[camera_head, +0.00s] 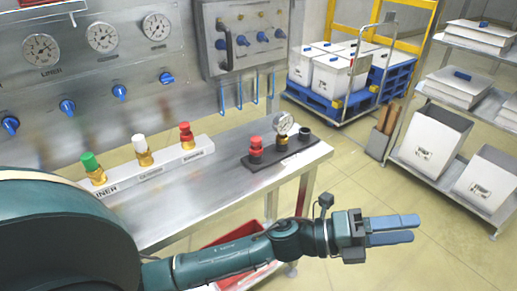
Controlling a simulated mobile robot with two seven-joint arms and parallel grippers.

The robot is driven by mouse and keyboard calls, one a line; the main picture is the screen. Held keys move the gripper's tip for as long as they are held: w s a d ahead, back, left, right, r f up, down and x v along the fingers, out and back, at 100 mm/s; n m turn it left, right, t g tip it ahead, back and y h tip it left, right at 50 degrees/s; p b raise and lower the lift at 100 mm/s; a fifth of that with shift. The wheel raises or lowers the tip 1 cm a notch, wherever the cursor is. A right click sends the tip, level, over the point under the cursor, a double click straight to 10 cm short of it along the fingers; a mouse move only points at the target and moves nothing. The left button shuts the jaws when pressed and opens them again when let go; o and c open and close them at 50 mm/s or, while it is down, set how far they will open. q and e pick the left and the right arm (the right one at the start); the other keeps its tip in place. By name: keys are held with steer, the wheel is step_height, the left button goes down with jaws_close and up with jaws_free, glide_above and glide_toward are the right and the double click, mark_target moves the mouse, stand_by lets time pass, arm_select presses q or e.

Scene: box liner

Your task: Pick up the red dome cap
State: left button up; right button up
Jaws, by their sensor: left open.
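Two red caps are in view on the steel bench (170,205). One red cap (186,128) tops a brass fitting at the right end of a pale labelled rack (165,167). The other red cap (256,142) stands on a dark piece at the left of a black base (270,160). I cannot tell which of them is the dome cap. My left gripper (414,229) is open and empty, out over the floor to the right of the bench, apart from both caps. Its blue fingers point right. My right gripper is not in view.
A green cap (89,161) and a white cap (138,141) share the rack. A red bin (235,240) sits below the bench.

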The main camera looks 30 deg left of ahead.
arm_select(q)
steer(key=s+d+m+g+y, duration=0.1)
steer(key=s+d+m+g, duration=0.1)
steer(key=m+g, duration=1.05)
steer(key=m+t+y+b, duration=0.2)
steer(key=m+t+y, duration=0.4)
steer(key=m+y, duration=1.25)
glide_toward(256, 138)
steer(key=f+n+y, duration=0.1)
steer(key=f, duration=0.2)
steer(key=w+f+n+y+p, duration=0.1)
steer(key=f, duration=0.2)
steer(key=w+f+n+y+p, duration=0.1)
steer(key=f, duration=0.3)
steer(key=shift+w+d+y, duration=0.1)
steer(key=shift+y, duration=0.25)
steer(key=shift+r, duration=0.1)
steer(key=c, duration=0.9)
